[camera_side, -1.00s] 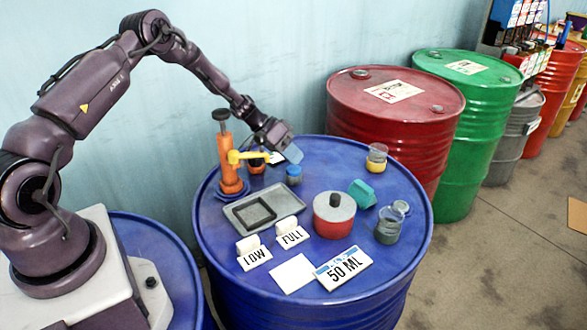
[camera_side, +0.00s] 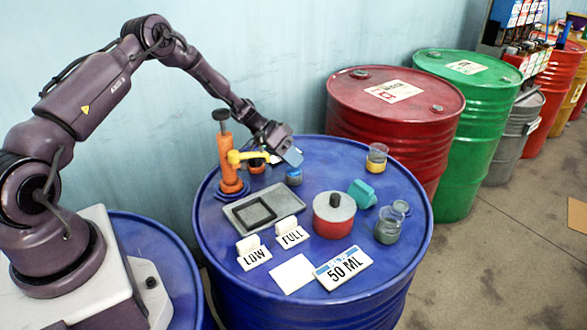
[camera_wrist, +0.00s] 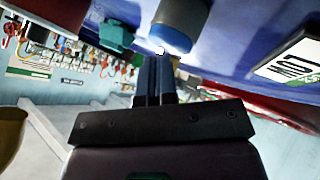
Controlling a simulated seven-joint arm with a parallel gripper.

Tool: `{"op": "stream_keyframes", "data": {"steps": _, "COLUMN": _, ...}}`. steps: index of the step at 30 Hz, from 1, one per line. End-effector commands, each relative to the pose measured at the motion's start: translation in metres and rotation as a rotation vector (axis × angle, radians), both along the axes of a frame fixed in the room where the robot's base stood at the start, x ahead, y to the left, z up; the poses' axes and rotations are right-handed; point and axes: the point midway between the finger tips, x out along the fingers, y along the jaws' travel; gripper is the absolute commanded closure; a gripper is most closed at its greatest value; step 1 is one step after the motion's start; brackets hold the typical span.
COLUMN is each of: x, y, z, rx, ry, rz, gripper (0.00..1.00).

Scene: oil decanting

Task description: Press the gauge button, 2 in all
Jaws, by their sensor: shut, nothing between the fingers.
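A red round unit (camera_side: 334,222) with a grey top and a black knob (camera_side: 335,201) stands on the blue drum; it may be the gauge with its button, but no label on it confirms this. My gripper (camera_side: 294,158) is shut and empty at the far side of the drum top, behind and left of the red unit.
An orange pump (camera_side: 228,160) with a yellow spout stands left of my gripper.

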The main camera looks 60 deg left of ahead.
Motion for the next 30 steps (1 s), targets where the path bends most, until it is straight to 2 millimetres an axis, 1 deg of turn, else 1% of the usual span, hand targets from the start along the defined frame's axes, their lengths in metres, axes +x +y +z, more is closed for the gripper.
{"op": "stream_keyframes", "data": {"steps": 15, "x": 0.000, "y": 0.000, "z": -0.003, "rx": 0.000, "ry": 0.001, "rz": -0.001, "gripper": 1.00}}
{"op": "stream_keyframes", "data": {"steps": 26, "x": -0.001, "y": 0.000, "z": 0.013, "rx": 0.000, "ry": 0.001, "rz": -0.001, "gripper": 1.00}}
{"op": "stream_keyframes", "data": {"steps": 30, "x": -0.001, "y": 0.000, "z": 0.014, "rx": 0.000, "ry": 0.001, "rz": -0.001, "gripper": 1.00}}
